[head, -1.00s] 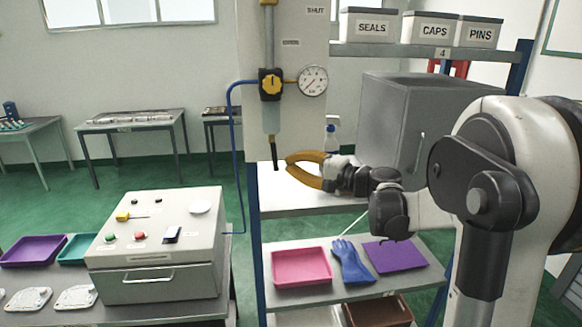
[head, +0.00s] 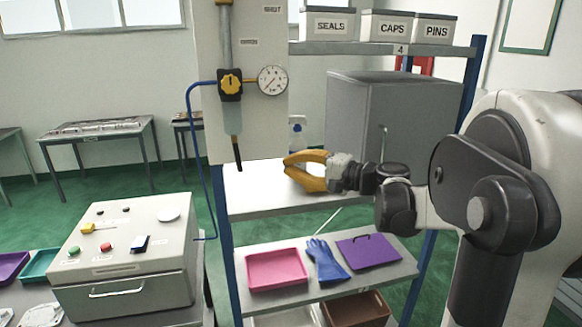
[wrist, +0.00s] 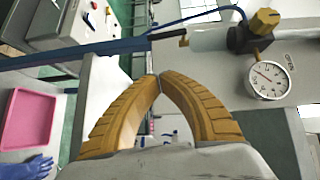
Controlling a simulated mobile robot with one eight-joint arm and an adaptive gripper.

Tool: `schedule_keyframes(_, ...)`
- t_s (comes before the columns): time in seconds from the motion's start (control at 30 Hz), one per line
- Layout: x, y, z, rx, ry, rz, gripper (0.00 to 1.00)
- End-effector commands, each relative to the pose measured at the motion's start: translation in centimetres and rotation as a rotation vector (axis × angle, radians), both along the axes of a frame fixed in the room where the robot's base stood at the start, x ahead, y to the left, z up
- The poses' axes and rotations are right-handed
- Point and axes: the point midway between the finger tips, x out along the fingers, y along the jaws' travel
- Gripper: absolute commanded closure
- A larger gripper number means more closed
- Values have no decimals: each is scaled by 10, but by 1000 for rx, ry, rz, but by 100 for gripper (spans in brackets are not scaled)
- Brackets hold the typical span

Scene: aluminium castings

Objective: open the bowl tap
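A pale wall panel (head: 268,130) carries a vertical unit with a yellow knob (head: 231,84), a round gauge (head: 272,80) and a pale bowl (head: 234,117) below. A thin black stem (head: 239,154) hangs under the bowl; it looks like the bowl tap, but its setting is not clear. In the wrist view the stem (wrist: 165,34) lies above my fingertips, beside the bowl (wrist: 207,38). My gripper (head: 287,165) has yellow fingers and is right of the stem, apart from it. In the wrist view its fingertips (wrist: 158,77) meet, with nothing between them.
A blue-framed shelf (head: 395,277) holds a pink tray (head: 277,269), a blue glove (head: 326,262) and a purple item (head: 368,251). A grey cabinet (head: 355,115) stands behind my gripper. A blue hose (head: 190,135) runs down the panel's left to a control box (head: 125,255).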

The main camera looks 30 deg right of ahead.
Motion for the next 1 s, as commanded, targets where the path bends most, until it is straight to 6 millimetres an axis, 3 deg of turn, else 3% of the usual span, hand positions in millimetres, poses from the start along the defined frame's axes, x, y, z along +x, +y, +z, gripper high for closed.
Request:
schedule_keyframes(0.33,63,39,-5,1,1,4,100)
schedule_keyframes(0.6,69,69,-8,0,0,2,100)
schedule_keyframes(1.0,70,73,-9,0,0,0,100)
